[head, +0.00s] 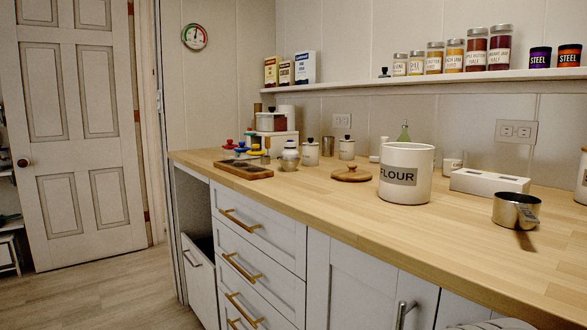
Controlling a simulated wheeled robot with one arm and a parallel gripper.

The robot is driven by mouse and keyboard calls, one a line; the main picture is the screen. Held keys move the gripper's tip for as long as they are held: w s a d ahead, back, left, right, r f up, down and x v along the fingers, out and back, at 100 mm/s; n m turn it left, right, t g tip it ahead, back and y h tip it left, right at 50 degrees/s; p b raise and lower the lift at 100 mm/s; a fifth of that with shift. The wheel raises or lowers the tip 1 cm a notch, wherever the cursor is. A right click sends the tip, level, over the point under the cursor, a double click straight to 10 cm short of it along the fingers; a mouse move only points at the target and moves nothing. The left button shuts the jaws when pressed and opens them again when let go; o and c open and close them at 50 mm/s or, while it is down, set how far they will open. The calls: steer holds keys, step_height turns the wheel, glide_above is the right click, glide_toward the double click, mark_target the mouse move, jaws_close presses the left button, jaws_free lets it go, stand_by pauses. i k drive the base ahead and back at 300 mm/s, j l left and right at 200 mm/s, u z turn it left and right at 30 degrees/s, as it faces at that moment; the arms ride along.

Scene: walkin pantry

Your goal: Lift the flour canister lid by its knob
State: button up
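The white flour canister (424,178), marked FLOUR on a dark label, stands upright on the wooden counter. Its rim looks bare, with no lid on top; its inside is barely visible. A round wooden lid (352,175) with a small knob on top lies flat on the counter, just left of the canister and apart from it. My gripper is not in view.
A metal measuring cup (510,211) and a white block-like holder (486,183) stand right of the canister. A dark tray (243,169) and small jars (310,153) stand left. The front right counter is clear. A wall shelf (430,77) holds several jars.

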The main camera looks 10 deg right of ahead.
mark_target(351, 174)
steer(key=i+j, duration=0.55)
steer(key=i+j+z, duration=0.1)
steer(key=i+j, duration=0.4)
steer(key=j, duration=0.15)
steer(key=i+j, duration=0.55)
steer(key=j+z, duration=0.05)
steer(key=j, duration=0.05)
